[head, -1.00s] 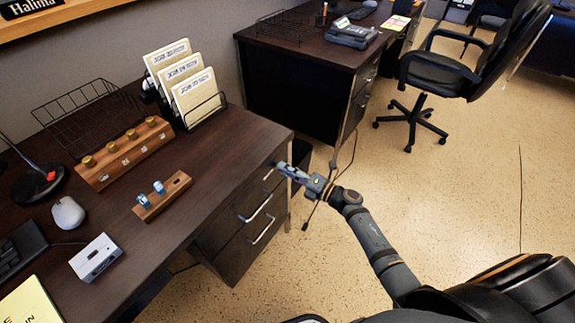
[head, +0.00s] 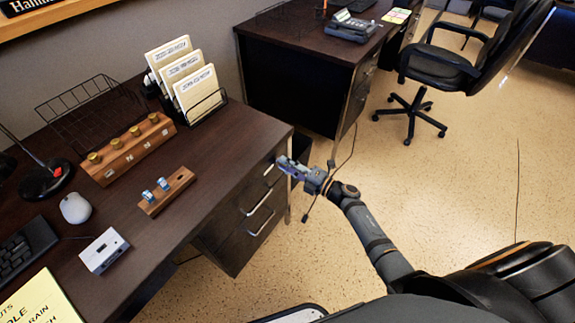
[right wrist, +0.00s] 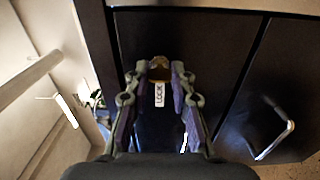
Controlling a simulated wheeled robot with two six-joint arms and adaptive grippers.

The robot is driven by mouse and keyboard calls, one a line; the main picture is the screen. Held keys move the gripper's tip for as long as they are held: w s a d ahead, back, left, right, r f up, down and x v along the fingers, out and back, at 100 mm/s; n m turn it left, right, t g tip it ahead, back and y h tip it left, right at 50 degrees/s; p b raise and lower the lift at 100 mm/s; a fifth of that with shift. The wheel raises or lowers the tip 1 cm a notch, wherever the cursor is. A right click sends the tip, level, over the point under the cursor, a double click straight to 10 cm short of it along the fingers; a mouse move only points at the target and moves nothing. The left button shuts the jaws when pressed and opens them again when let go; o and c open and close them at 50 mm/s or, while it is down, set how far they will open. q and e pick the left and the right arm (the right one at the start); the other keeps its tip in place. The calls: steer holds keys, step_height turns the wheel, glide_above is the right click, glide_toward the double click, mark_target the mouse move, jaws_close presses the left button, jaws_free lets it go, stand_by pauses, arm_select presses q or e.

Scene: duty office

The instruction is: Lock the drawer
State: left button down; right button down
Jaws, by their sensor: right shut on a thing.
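The near dark desk has a bank of drawers (head: 228,250) with silver bar handles, closed as far as I can see. My right gripper (head: 284,163) is at the top right corner of this drawer front. In the right wrist view, my right gripper (right wrist: 159,78) is shut on a small brass-coloured piece (right wrist: 158,64) at the dark front. A white label reading LOCK (right wrist: 159,95) shows between the fingers. The fingers hide part of the brass piece, and I cannot tell its full shape or how it is turned. My left gripper is not in view.
On the desk stand a wooden block with brass knobs (head: 128,150), a smaller wooden block (head: 168,191), a file rack (head: 210,106), a mouse (head: 75,208) and a white box (head: 103,250). A second desk (head: 300,85) and an office chair (head: 440,70) stand behind. Open floor lies right.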

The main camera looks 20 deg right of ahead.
steer(key=c, duration=1.1)
jaws_free()
steer(key=shift+c, duration=0.2)
steer(key=v, duration=1.2)
